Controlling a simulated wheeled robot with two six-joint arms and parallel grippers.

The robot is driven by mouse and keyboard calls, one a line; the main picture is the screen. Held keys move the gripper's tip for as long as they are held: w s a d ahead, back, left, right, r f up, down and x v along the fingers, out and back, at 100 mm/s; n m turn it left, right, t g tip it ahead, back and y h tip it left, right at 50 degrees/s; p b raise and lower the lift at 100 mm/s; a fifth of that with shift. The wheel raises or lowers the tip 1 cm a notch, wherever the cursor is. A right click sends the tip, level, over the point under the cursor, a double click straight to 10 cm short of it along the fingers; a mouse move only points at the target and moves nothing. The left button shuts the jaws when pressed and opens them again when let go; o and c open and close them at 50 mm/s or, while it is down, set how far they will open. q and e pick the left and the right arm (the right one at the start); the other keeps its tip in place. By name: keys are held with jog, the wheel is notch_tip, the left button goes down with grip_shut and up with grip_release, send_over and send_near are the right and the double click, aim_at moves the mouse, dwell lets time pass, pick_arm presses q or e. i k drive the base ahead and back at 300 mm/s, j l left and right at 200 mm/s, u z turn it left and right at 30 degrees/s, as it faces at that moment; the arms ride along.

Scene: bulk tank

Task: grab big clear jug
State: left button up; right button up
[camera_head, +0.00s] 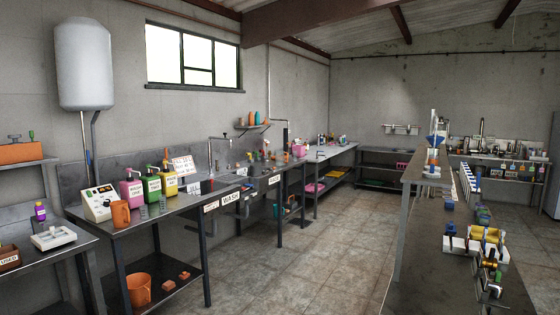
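I cannot make out a big clear jug for certain in the head view. Small clear vessels (163,204) stand at the front of the left bench, too small to tell what they are. An orange jug (120,213) stands on the same bench, and a larger orange container (138,290) is on its lower shelf; neither is clear. Neither of my grippers is in view.
Pink, green and yellow pump bottles (152,184) stand on the left bench (195,201) by the wall. A sink area continues beyond it. The tiled floor (285,262) is open between it and the right counter (425,262), which holds several small items.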

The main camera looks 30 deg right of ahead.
aim_at(279, 154)
jog(key=i+l+z, duration=0.2)
jog(key=i, duration=0.3)
jog(key=i+z, duration=0.15)
jog(key=i, duration=0.3)
jog(key=i+z, duration=0.2)
jog(key=i, duration=0.3)
jog(key=i+z, duration=0.15)
jog(key=i, duration=0.35)
jog(key=i+j+z, duration=0.2)
jog(key=i, duration=0.3)
jog(key=i+j+z, duration=0.15)
jog(key=i, duration=0.35)
jog(key=i+j+z, duration=0.2)
jog(key=i, duration=0.25)
jog(key=i+l+z, duration=0.15)
jog(key=i+z, duration=0.2)
jog(key=i, duration=0.65)
jog(key=i+j+z, duration=0.1)
jog(key=i+z, duration=0.2)
jog(key=i, duration=0.7)
jog(key=i+u, duration=0.15)
jog(key=i, duration=0.3)
jog(key=i+l+u, duration=0.15)
jog(key=i, duration=0.3)
jog(key=i+u, duration=0.1)
jog(key=i, duration=0.35)
jog(key=i+l+u, duration=0.15)
jog(key=i, duration=0.3)
jog(key=i+l+u, duration=0.2)
jog(key=k+j, duration=0.1)
